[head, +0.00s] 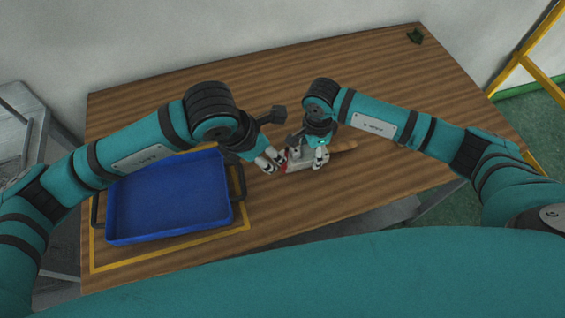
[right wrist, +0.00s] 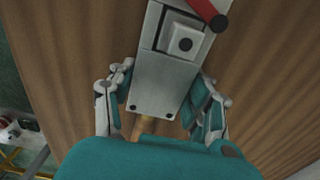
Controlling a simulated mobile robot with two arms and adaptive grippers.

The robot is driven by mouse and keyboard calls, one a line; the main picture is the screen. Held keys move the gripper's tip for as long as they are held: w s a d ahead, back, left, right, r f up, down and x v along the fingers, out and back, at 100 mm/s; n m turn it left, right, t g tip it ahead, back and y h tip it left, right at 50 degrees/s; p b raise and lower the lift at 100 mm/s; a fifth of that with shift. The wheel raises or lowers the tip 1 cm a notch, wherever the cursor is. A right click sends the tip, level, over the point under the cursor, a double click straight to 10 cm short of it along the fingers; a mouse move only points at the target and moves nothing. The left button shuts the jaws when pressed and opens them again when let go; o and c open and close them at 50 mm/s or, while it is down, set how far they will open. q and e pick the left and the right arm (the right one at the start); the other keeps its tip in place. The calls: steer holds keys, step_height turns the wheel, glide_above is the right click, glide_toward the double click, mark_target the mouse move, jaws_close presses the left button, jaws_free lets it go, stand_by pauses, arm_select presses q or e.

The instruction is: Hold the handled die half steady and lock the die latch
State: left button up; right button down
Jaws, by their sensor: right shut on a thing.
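The die (head: 300,166) is a grey metal block with a wooden handle (head: 345,147) at its right end, lying on the table. In the right wrist view the handled die half (right wrist: 160,95) is a grey plate, with the tan handle partly hidden behind my gripper. The red latch lever (right wrist: 200,9) with a black tip lies across the die's far end, cut off by the frame's top. My right gripper (right wrist: 160,108) is shut on the handled half, one finger on each side. My left gripper (head: 270,161) is beside the die's left end; its finger gap is too small to judge.
An empty blue tray (head: 110,229) with dark handles sits on the table's left, inside a yellow outline (head: 160,258). The wooden table (head: 270,80) is clear behind the arms.

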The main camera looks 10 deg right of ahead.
mark_target(284, 166)
arm_select(q)
steer(key=x, duration=1.1)
steer(key=shift+c, duration=0.4)
steer(key=shift+r, duration=0.1)
jaws_close()
steer(key=shift+d, duration=0.1)
